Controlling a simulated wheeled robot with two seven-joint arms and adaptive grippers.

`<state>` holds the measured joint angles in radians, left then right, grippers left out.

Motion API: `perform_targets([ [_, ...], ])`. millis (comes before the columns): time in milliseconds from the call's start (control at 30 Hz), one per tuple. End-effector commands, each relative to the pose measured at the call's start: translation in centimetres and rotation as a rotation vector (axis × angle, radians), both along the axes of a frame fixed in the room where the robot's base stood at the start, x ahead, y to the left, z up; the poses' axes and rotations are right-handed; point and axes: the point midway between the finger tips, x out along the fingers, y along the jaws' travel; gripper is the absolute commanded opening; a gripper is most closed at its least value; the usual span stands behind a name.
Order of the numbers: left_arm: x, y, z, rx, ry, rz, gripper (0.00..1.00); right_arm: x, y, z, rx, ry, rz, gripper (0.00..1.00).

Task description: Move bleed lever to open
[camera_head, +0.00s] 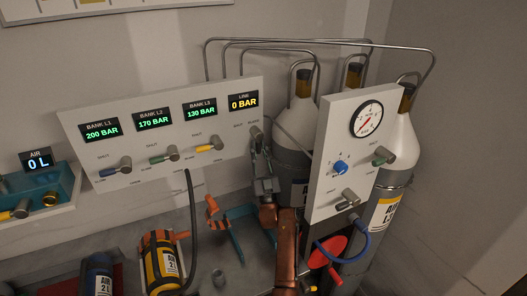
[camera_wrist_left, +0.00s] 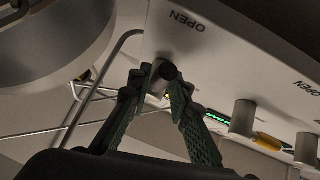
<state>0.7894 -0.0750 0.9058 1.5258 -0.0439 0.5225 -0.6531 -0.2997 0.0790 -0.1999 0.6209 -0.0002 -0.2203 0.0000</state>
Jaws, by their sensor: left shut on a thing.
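The bleed lever (camera_head: 256,134) is a grey cylindrical handle at the right end of the white bank panel, below the yellow "LINE 0 BAR" display. In the left wrist view its round dark end (camera_wrist_left: 166,71) sits between my fingertips, below an "OPEN" label. My left gripper (camera_head: 261,153) reaches up to it from below and is shut on it; the fingers also show in the left wrist view (camera_wrist_left: 160,88). The gripper partly hides the lever in the head view. My right gripper is not in view.
The white gauge panel (camera_head: 325,190) with a dial (camera_head: 367,119) and blue knob (camera_head: 340,167) stands close to the right. Grey gas cylinders (camera_head: 399,150) stand behind it. A black hose (camera_head: 191,220) and a yellow-black cylinder (camera_head: 161,262) are at lower left.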

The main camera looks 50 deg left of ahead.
Motion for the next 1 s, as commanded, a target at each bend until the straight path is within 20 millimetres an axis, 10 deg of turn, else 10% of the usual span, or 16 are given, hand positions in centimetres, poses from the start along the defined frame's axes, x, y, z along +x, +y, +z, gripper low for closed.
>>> perform_targets([
  [267,0.0,0.4,-0.7,-0.013,0.008,-0.001,0.0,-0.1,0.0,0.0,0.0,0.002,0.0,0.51],
  [300,0.0,0.4,-0.7,-0.012,0.009,0.0,0.21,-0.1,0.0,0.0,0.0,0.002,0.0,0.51],
  [500,0.0,0.2,-0.4,-0.007,0.005,-0.001,0.35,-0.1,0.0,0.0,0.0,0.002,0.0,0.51],
  [1000,-0.8,-1.6,-2.0,-0.005,0.005,-0.004,0.35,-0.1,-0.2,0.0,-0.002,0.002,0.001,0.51],
])
